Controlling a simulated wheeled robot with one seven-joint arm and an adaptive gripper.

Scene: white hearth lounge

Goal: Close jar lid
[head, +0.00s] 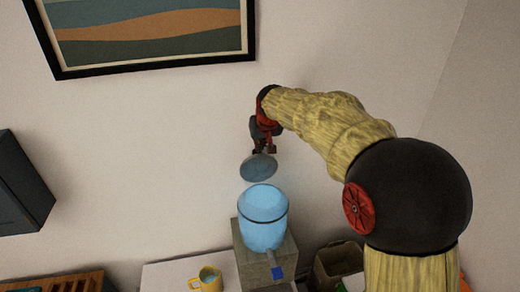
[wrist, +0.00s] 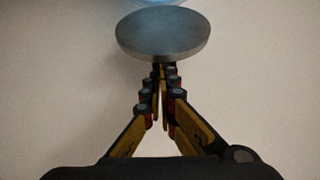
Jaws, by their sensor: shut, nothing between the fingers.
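The jar (head: 263,222) is light blue and translucent, with a dark band round it, and stands upright on a grey block. Its lid (head: 258,167) is a round grey disc, tilted and raised above the jar top with a visible gap. In the wrist view the lid (wrist: 162,36) fills the top middle, and a bit of blue jar (wrist: 150,3) shows behind it. My gripper (head: 263,150) is above the lid, pointing down. In the wrist view my gripper (wrist: 165,70) is shut and empty, its tips at the lid's near edge; I cannot tell whether they touch it.
The grey block (head: 268,268) carries a blue tab in front. A yellow mug (head: 207,279) stands on the white surface (head: 165,278) to the left. An open bin (head: 338,262) is at the right. A dark box (head: 22,185) is on the left wall, and a framed picture (head: 150,68) hangs above.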

